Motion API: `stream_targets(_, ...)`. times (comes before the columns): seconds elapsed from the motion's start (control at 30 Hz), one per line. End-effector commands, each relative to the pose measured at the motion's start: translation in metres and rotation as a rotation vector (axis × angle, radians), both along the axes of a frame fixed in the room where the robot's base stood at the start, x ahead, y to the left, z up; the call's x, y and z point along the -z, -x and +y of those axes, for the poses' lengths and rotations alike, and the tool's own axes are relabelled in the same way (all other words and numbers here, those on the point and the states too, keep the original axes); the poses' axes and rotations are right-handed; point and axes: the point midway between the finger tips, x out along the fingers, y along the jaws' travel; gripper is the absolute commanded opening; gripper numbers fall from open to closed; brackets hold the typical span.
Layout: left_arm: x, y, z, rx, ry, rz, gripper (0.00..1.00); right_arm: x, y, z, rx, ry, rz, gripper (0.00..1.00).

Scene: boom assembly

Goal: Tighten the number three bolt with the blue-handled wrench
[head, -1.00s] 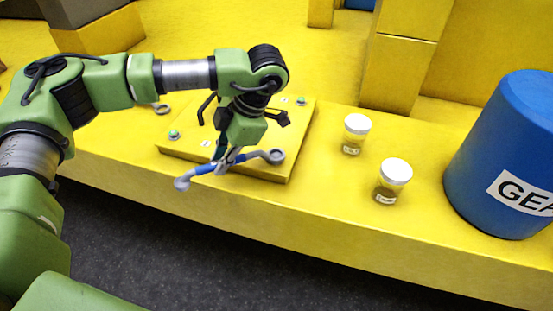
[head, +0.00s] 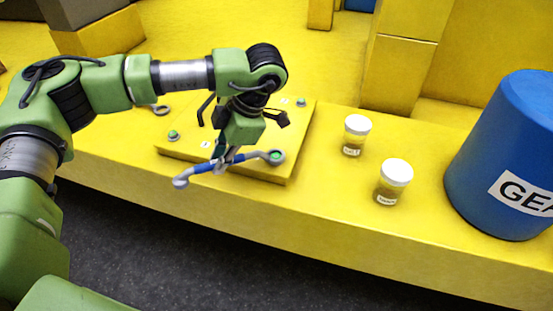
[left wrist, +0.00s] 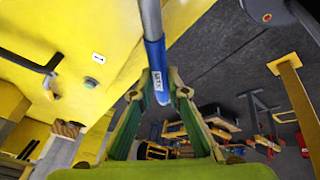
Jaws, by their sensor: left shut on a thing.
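My left gripper (head: 223,160) is shut on the blue-handled wrench (head: 203,167). The blue handle (left wrist: 158,75) also shows between the fingers in the left wrist view. Another green-topped bolt (head: 173,135) is at the plate's left, and one (head: 300,102) is at the back right. The number at the ringed bolt is not readable. My right gripper is not in view.
Two white-lidded jars (head: 356,135) (head: 394,182) stand on the yellow bench right of the plate. A large blue drum (head: 510,155) stands at the far right. The bench's front edge drops to a dark floor (head: 200,260).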

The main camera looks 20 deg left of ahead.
Motion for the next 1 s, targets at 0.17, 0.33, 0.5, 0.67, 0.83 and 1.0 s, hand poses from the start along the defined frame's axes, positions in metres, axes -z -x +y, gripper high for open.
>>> stream_targets(0.17, 0.0, 0.005, -0.004, -0.051, 0.0, 0.0, 0.0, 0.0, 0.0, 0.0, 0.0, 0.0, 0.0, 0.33)
stream_targets(0.33, 0.0, 0.006, -0.005, -0.065, -0.001, -0.001, 0.0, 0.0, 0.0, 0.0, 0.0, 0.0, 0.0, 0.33)
stream_targets(0.5, -0.001, 0.006, -0.005, -0.066, 0.0, -0.002, 0.0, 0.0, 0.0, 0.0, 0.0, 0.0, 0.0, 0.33)
stream_targets(0.67, -0.005, 0.006, -0.005, -0.067, 0.0, -0.002, 0.0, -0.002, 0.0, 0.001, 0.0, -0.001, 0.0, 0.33)
stream_targets(0.83, -0.015, 0.006, -0.005, -0.066, -0.001, -0.003, 0.0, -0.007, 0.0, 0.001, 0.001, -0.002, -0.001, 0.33)
stream_targets(1.0, -0.025, 0.006, -0.005, -0.064, 0.0, -0.002, 0.0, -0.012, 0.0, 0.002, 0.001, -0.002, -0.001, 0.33)
